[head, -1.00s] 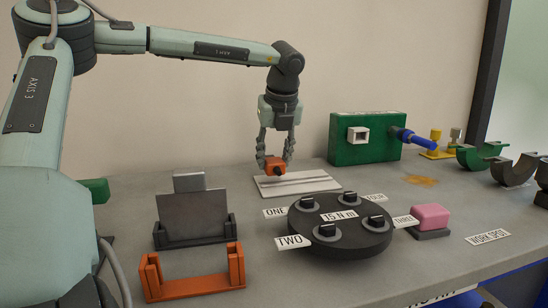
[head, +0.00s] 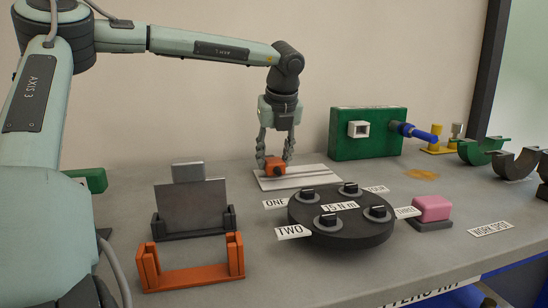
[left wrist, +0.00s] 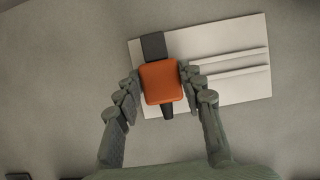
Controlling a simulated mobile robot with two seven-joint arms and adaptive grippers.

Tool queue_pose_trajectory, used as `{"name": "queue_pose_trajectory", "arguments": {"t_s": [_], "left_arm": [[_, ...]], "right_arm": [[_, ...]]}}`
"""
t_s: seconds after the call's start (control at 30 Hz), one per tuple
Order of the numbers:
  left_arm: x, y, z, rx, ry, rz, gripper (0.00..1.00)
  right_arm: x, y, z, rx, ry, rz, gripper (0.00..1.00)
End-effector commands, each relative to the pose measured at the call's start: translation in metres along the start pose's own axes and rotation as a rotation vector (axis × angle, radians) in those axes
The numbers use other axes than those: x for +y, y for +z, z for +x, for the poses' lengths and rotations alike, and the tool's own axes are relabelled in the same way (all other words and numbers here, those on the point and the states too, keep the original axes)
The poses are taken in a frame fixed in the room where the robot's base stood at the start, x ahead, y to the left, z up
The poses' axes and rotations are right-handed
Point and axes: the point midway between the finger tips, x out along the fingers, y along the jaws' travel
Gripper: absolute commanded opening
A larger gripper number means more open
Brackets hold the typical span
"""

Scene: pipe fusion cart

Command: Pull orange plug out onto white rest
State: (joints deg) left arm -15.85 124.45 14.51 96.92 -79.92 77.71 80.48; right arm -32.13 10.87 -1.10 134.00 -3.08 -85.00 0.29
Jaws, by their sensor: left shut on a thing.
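The orange plug (head: 275,166) is between the fingers of my left gripper (head: 274,160), which is shut on it. In the left wrist view the orange plug (left wrist: 161,82) has a dark block at its far end and a dark tip at its near end, with the fingers (left wrist: 161,88) at both sides. The white rest (head: 300,178) is a flat plate with raised ribs, directly under and beside the plug. In the left wrist view the plug is over the left part of the white rest (left wrist: 225,90). I cannot tell whether it touches the plate. My right gripper is not in view.
A green box (head: 366,131) with a white square socket and a blue connector (head: 419,133) stands behind to the right. A round black table (head: 341,230) with several knobs is in front. An orange bracket (head: 192,277) and a grey panel in a holder (head: 191,208) stand at the left.

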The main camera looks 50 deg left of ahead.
Motion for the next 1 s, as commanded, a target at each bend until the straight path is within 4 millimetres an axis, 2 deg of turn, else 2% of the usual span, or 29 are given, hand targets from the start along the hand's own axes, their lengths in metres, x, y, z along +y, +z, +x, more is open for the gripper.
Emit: {"name": "queue_pose_trajectory", "arguments": {"t_s": [0.67, 0.7, 0.87, 1.0], "left_arm": [[-0.0001, -0.0030, 0.0077, -0.001, -0.001, 0.000, 0.00], [-0.0001, -0.0026, 0.0068, -0.001, -0.001, 0.000, 0.42], [0.0000, -0.0027, 0.0068, -0.001, 0.000, 0.000, 0.62], [0.0000, -0.0028, 0.0069, 0.000, 0.000, 0.000, 0.63]], "right_arm": [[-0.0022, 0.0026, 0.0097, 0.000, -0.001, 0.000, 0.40], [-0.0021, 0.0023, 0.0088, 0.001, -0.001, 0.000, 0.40], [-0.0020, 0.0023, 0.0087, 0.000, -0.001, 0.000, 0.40], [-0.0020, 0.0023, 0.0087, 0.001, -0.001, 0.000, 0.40]]}}
